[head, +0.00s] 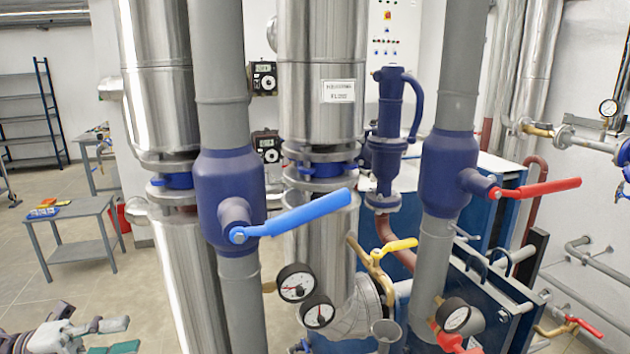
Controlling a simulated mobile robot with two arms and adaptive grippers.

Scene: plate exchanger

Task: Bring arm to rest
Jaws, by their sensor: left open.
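My left gripper (122,336) shows at the bottom left corner of the head view. Its two finger pads, one grey and one green, are apart, with nothing between them. It is low, over the tiled floor, left of the grey pipe with the blue lever, and touches nothing that I can see. The picture's lower edge cuts off part of it and its arm. My right gripper is not in view.
A valve with a blue lever (292,214) and one with a red lever (540,188) stand on grey pipes ahead. Gauges (296,282), a yellow lever (395,247) and blue plate-exchanger frames fill the lower right. A grey table (72,209) stands left; floor before it is clear.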

